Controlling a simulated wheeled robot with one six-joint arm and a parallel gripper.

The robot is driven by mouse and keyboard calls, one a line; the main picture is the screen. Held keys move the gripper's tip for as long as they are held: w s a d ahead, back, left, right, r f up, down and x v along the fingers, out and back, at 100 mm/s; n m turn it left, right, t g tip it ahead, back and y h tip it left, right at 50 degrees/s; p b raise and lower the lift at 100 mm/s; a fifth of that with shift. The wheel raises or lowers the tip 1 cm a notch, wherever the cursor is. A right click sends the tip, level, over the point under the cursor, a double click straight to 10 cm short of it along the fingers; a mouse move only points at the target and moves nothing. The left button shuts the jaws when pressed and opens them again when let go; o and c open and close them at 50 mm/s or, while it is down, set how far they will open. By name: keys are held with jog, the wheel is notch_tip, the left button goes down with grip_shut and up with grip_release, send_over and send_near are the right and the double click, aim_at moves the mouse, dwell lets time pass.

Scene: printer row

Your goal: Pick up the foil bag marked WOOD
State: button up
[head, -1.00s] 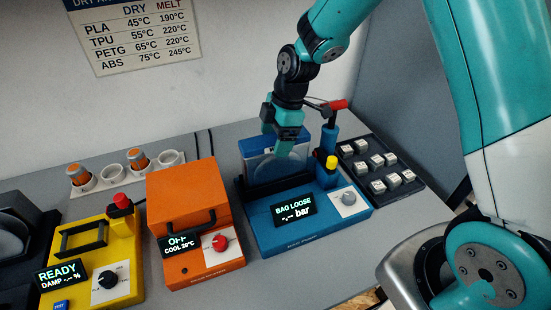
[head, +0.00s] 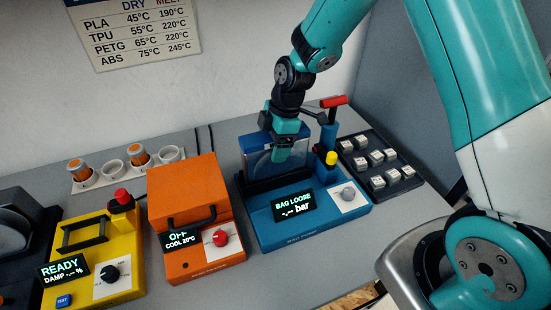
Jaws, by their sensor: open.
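A translucent bag with a blue top band (head: 258,157) stands upright in the black holder of the blue machine (head: 270,231). I cannot read any WOOD mark on it. The machine's display (head: 293,206) reads "BAG LOOSE" and "-.-- bar". My gripper (head: 283,155) is open and points down at the bag's top right part. Its teal fingers overlap the bag in the picture; I cannot tell whether they touch it. The gripper hides part of the bag's right side.
A red-handled lever (head: 333,102) and a yellow knob (head: 331,158) stand close right of my gripper. A black tray (head: 408,184) of white cubes lies further right. The orange box (head: 185,190) and yellow machine (head: 125,262) stand left.

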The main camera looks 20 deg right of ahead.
grip_shut()
dwell(0.3)
